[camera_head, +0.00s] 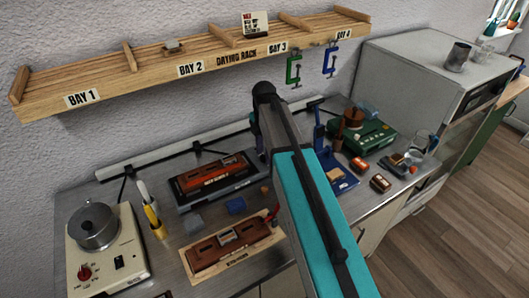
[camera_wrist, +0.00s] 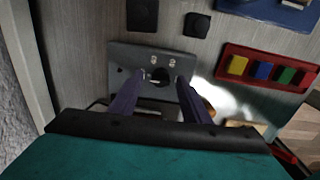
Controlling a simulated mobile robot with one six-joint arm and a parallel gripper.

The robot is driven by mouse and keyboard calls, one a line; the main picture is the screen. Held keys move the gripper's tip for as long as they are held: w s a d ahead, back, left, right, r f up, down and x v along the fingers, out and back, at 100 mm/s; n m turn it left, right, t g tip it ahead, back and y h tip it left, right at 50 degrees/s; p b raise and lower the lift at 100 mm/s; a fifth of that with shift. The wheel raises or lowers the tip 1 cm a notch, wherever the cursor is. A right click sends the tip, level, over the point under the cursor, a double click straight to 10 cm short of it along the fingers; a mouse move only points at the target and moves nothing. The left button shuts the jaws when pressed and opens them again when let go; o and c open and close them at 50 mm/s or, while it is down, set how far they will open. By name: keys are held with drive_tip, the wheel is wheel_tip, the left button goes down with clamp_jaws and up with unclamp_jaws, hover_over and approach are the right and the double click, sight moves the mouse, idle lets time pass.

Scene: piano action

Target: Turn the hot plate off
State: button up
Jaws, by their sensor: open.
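The hot plate (camera_head: 107,250) is a cream box at the far left of the bench in the head view. A grey metal pot (camera_head: 95,226) with a lid knob stands on it. Its front panel has a red knob (camera_head: 85,273) and a black switch (camera_head: 119,262); I cannot tell the switch's position. My gripper (camera_wrist: 161,80) shows in the wrist view with two purple fingers apart and nothing between them. They point at a dark grey plate with a round hole (camera_wrist: 158,62). In the head view my arm hides the gripper. The hot plate is not recognisable in the wrist view.
A yellow-handled tool (camera_head: 153,218) stands in a holder just right of the hot plate. A brown unit on a wooden board (camera_head: 230,247) lies at the bench front. The drying rack (camera_head: 190,62) overhangs behind. The wrist view shows a red tray (camera_wrist: 268,71) with coloured blocks.

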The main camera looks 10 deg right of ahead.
sight(264, 154)
wheel_tip(264, 154, up, 14)
drive_tip(key=b, duration=0.3)
drive_tip(key=shift+f, duration=0.15)
idle(0.5)
idle(0.5)
